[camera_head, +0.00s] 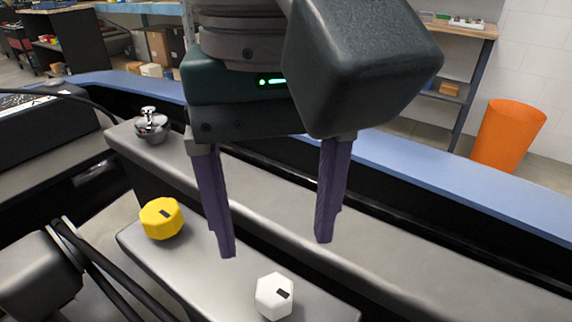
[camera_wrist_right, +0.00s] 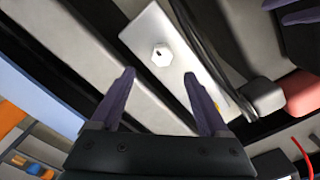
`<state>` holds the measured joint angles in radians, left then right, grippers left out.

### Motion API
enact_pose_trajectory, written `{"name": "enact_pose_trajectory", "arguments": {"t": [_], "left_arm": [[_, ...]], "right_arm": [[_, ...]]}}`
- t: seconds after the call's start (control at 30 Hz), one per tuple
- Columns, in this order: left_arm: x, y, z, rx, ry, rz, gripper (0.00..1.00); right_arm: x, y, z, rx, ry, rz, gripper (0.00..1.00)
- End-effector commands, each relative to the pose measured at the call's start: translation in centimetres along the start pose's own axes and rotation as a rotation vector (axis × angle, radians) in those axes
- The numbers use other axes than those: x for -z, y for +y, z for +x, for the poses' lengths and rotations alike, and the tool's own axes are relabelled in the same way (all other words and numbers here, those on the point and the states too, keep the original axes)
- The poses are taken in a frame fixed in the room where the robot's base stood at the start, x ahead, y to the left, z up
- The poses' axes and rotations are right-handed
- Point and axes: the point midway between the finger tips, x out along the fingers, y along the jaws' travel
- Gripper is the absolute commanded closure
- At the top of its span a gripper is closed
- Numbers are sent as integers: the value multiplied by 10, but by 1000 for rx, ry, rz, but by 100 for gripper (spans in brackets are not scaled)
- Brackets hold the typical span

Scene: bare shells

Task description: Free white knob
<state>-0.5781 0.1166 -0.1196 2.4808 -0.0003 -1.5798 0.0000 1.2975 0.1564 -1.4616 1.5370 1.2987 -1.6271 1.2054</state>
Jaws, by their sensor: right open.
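The white knob (camera_head: 274,296) is a faceted knob with a small dark mark, on a grey panel (camera_head: 197,268) near the bottom of the head view. It also shows in the right wrist view (camera_wrist_right: 161,54), beyond the fingertips. A yellow knob (camera_head: 161,218) sits on the same panel, to the left. My right gripper (camera_head: 279,250) has two purple fingers spread wide and empty, above and behind the white knob, not touching it. It also shows in the wrist view (camera_wrist_right: 158,72). My left gripper is not clearly seen; purple fingers (camera_wrist_right: 302,12) show at the wrist view's upper right corner.
A shiny metal knob (camera_head: 151,125) stands on a grey ledge at the left. A blue rail (camera_head: 435,188) runs behind the panels. Dark cables (camera_head: 95,265) lie at the lower left. An orange bin (camera_head: 507,135) stands on the floor at the right.

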Motion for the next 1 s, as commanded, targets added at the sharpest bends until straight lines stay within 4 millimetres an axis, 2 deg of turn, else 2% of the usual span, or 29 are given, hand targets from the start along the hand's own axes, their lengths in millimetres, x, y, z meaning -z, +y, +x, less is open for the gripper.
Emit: {"name": "enact_pose_trajectory", "arguments": {"t": [0.2,0.4,0.57,0.83,1.0], "left_arm": [[-4,-3,9,9,-2,7,50],[-6,-2,15,8,-3,7,50],[-7,-2,16,7,-3,7,50],[-6,1,16,0,-3,1,50],[-6,2,16,-3,-3,-2,50]], "right_arm": [[-1,0,44,-1,-2,-2,21],[-1,0,75,0,-1,-3,21],[0,0,84,1,0,-3,21],[0,0,85,2,0,-4,22],[0,0,85,2,0,-4,42]]}}
